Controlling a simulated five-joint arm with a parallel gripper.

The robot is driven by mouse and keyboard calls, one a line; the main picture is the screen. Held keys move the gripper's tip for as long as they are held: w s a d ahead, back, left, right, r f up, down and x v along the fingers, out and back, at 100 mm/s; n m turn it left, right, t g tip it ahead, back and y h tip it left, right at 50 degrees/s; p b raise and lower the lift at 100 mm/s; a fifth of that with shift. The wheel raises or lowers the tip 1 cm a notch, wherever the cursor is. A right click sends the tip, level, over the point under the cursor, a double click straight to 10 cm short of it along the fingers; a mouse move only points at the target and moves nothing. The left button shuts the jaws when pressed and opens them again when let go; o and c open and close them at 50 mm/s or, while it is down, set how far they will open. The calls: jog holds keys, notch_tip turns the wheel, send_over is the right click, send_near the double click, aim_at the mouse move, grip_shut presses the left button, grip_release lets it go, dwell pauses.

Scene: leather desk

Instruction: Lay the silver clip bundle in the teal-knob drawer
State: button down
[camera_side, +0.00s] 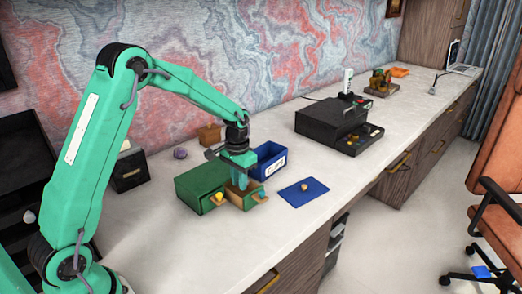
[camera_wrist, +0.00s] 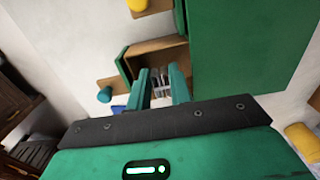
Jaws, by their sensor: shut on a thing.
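The green drawer cabinet (camera_side: 200,184) stands on the desk, and its green top fills the upper right of the wrist view (camera_wrist: 235,50). The drawer with the teal knob (camera_wrist: 104,95) is pulled out; its wooden inside (camera_wrist: 150,52) shows. The teal knob also shows in the side view (camera_side: 262,195). My gripper (camera_side: 240,184) points down at this open drawer. In the wrist view its teal fingers (camera_wrist: 162,76) are shut on the silver clip bundle (camera_wrist: 160,83). I cannot tell whether the bundle touches the drawer floor. The bundle is hidden in the side view.
A yellow knob (camera_side: 218,197) sits on the neighbouring drawer front. A blue box labelled CLIPS (camera_side: 270,159) stands just behind the open drawer. A blue mat (camera_side: 308,196) with a small yellowish item lies to the right. A black organizer (camera_side: 325,120) is farther back. The front desk is clear.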

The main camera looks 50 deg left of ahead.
jog(key=c, duration=1.2)
grip_release()
jog(key=shift+r, duration=3.9)
jog(key=shift+r, duration=0.1)
